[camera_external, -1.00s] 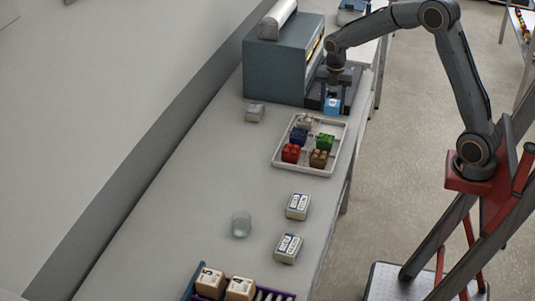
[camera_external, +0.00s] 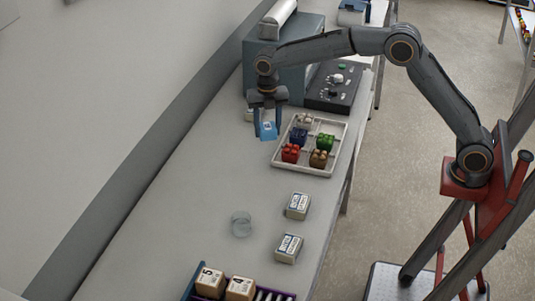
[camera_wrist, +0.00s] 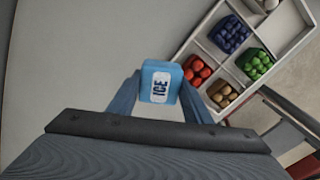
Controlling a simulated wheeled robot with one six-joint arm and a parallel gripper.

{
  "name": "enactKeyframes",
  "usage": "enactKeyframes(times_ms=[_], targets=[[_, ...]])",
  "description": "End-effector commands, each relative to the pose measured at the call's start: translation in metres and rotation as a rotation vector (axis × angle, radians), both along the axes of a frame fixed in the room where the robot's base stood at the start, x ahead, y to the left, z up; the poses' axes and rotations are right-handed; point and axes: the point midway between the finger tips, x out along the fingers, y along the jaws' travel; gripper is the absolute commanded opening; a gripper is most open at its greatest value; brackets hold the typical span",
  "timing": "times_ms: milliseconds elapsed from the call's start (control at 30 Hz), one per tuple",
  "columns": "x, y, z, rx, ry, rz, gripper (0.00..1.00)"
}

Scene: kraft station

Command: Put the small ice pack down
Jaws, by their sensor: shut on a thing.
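The small ice pack is a light blue block (camera_external: 268,131) with a white label. In the wrist view the ice pack (camera_wrist: 160,82) shows the word ICE and sits between the two fingertips. My gripper (camera_external: 267,124) is shut on it, pointing down over the bench left of the tray. It also shows in the wrist view (camera_wrist: 160,92). I cannot tell whether the pack's underside touches the bench.
A white divided tray (camera_external: 322,171) of coloured blocks stands just right of the pack. A pale box (camera_external: 249,115) is partly hidden behind my gripper. A control panel (camera_external: 334,88), a glass (camera_external: 241,224) and two labelled boxes (camera_external: 298,206) (camera_external: 288,248) stand along the bench (camera_external: 200,190). Bare bench lies left.

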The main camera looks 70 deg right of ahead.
Motion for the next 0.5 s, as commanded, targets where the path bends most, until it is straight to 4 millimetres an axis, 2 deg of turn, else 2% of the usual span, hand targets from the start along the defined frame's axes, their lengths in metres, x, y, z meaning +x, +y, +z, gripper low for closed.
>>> enactKeyframes(times_ms=[33, 233, 500], targets=[[0.009, 0.028, -0.002, 0.0, 0.0, 0.044, 0.2], [0.03, 0.125, -0.003, 0.0, -0.001, 0.195, 0.2], [0.03, 0.259, -0.005, 0.001, -0.002, 0.394, 0.2]])
